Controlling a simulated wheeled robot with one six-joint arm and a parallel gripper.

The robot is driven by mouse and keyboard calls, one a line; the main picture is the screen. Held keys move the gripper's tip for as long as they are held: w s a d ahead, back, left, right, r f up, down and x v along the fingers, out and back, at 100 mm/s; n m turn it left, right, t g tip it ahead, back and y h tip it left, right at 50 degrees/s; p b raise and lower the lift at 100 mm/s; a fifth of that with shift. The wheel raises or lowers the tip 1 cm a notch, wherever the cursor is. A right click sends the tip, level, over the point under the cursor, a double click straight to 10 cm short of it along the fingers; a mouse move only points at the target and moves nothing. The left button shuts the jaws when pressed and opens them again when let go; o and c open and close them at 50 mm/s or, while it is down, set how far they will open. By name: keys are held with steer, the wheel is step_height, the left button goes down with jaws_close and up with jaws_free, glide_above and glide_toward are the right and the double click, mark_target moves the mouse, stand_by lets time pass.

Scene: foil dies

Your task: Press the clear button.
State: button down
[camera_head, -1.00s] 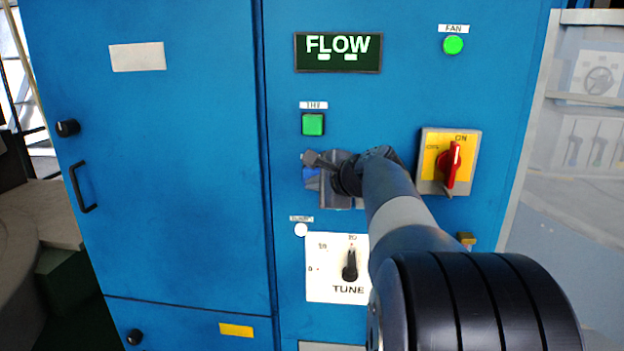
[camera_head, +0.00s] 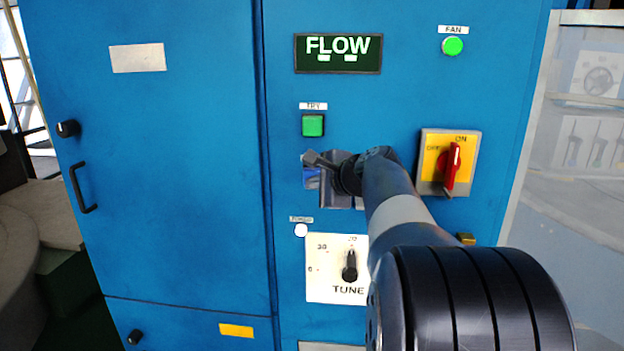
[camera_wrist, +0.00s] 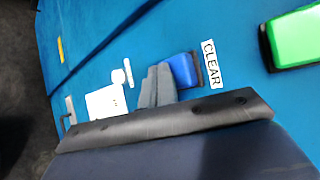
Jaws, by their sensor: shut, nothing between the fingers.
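The clear button is a blue square button (camera_wrist: 182,70) beside a white label reading CLEAR (camera_wrist: 211,63) in the wrist view. In the head view a part of the blue button (camera_head: 311,173) shows just left of my gripper (camera_head: 312,158), which covers much of that spot. In the wrist view my gripper (camera_wrist: 158,80) is shut and empty, its fingertips right beside the blue button and overlapping its edge in the picture. I cannot tell whether they touch it.
A green TRY button (camera_head: 313,125) sits just above. A TUNE dial (camera_head: 349,266) and a small white round button (camera_head: 301,230) are below. A red rotary switch (camera_head: 451,166) on a yellow plate is to the right. A FLOW display (camera_head: 338,53) and green FAN light (camera_head: 453,46) are higher up.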

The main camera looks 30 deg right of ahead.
steer(key=shift+w+d, duration=0.35)
steer(key=shift+w, duration=0.15)
stand_by(0.8)
stand_by(0.4)
steer(key=shift+s+a, duration=0.5)
steer(key=shift+s, duration=0.25)
steer(key=s+a, duration=0.1)
steer(key=s, duration=0.1)
steer(key=s+a+b, duration=0.1)
steer(key=s+a, duration=0.1)
steer(key=shift+s, duration=0.1)
steer(key=shift+d, duration=0.15)
stand_by(0.6)
